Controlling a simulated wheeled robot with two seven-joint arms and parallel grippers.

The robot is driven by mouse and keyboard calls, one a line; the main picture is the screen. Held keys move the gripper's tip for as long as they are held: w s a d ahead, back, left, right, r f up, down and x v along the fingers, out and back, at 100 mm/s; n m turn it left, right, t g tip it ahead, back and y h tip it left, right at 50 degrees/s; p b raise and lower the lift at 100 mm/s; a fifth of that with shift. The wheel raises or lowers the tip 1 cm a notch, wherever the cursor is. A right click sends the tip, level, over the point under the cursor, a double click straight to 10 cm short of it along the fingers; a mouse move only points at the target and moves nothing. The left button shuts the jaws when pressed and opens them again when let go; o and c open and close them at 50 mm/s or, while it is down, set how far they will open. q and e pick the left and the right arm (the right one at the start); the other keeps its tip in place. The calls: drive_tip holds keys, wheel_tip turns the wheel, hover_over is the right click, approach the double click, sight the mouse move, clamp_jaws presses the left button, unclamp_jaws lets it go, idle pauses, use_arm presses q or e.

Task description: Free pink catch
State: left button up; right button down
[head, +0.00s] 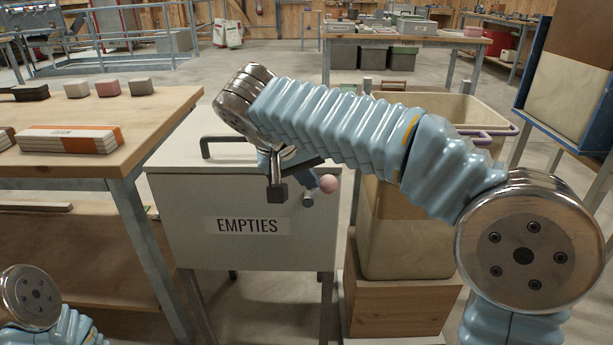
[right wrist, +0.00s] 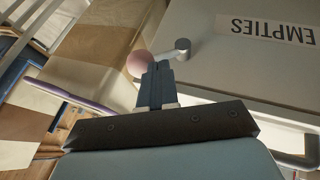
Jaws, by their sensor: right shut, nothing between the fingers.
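The pink catch shows as a pink ball-shaped knob (head: 329,184) at the right edge of the grey EMPTIES box (head: 190,230). In the right wrist view the pink knob (right wrist: 139,63) is just beyond my fingertips, partly behind them. A short metal peg (right wrist: 182,45) sticks out of the box front beside it. My right gripper (head: 315,180) is shut and empty, its tips close to the pink knob; I cannot tell whether they touch. The closed fingers (right wrist: 155,80) show in the right wrist view. My left gripper is out of view.
A dark handle (head: 225,140) sits on the box's lid. A tall beige bin with a purple handle (head: 487,132) stands to the right, on a wooden crate (head: 400,303). A wooden workbench (head: 150,120) with small blocks is close on the left.

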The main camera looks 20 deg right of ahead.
sight(333, 185)
drive_tip(key=shift+s+d+f+y+b, duration=0.1)
drive_tip(key=shift+d+y+b, duration=0.3)
drive_tip(key=shift+b, duration=0.05)
drive_tip(key=d+y+b, duration=0.1)
drive_tip(key=d+f+m+y+b, duration=0.1)
drive_tip(key=b, duration=0.1)
drive_tip(key=s+d+t+y+b, duration=0.1)
drive_tip(key=y, duration=0.1)
drive_tip(key=shift+d+f+b, duration=0.25)
drive_tip(key=shift+d+b, duration=0.05)
drive_tip(key=shift+b, duration=0.1)
drive_tip(key=d+f+t+y+b, duration=0.1)
drive_tip(key=y+b, duration=0.1)
drive_tip(key=d+f+m+y+b, duration=0.1)
drive_tip(key=f+y+b, duration=0.1)
drive_tip(key=b, duration=0.1)
drive_tip(key=s+d+f+m+t+y+b, duration=0.1)
drive_tip(key=y+b, duration=0.1)
drive_tip(key=b, duration=0.1)
drive_tip(key=shift+d+f+t+y, duration=0.2)
drive_tip(key=shift+d+t+y, duration=0.1)
drive_tip(key=shift+d+y, duration=0.1)
drive_tip(key=shift+s+f, duration=0.1)
drive_tip(key=shift+f, duration=0.05)
